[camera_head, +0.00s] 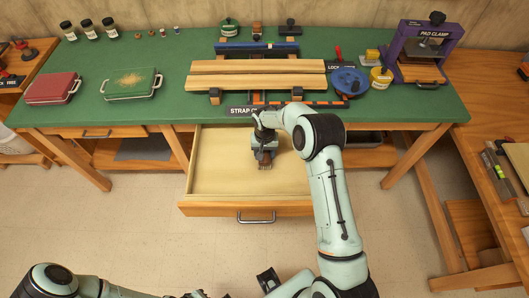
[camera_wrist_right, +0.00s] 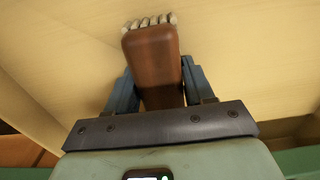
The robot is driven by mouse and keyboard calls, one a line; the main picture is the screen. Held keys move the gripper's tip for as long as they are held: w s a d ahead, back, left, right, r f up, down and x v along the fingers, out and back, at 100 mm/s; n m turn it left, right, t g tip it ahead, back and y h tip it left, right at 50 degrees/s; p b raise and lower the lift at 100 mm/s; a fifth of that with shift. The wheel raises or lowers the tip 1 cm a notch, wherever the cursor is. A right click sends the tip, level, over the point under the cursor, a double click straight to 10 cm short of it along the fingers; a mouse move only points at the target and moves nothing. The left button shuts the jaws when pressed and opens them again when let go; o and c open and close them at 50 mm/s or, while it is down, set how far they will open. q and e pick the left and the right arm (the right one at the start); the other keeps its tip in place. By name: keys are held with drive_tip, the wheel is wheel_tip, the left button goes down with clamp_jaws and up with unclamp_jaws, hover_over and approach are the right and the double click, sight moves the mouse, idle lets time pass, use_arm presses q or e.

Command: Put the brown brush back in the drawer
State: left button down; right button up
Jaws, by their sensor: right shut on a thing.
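The brown brush (camera_wrist_right: 155,60) is a reddish-brown block with pale bristles at its far end. My right gripper (camera_wrist_right: 153,95) is shut on it, one finger on each side. In the head view the right gripper (camera_head: 264,156) is over the inside of the open drawer (camera_head: 218,166), and only a small brown part of the brush shows below it. The drawer is pulled out below the green workbench and looks otherwise empty. I cannot tell whether the brush touches the drawer floor. The left gripper's fingers cannot be made out in the head view.
The green workbench (camera_head: 175,98) holds a strap clamp with boards (camera_head: 256,82), a red case (camera_head: 52,88), a green case (camera_head: 132,83) and a purple pad clamp (camera_head: 418,50). The drawer's front panel (camera_head: 226,209) and side walls surround the right gripper. Floor in front is clear.

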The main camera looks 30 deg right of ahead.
drive_tip(key=o, duration=0.9)
drive_tip(key=shift+f, duration=0.15)
drive_tip(key=shift+o, duration=0.2)
wheel_tip(320, 180, up, 12)
drive_tip(key=shift+r, duration=0.2)
drive_tip(key=shift+s, duration=0.1)
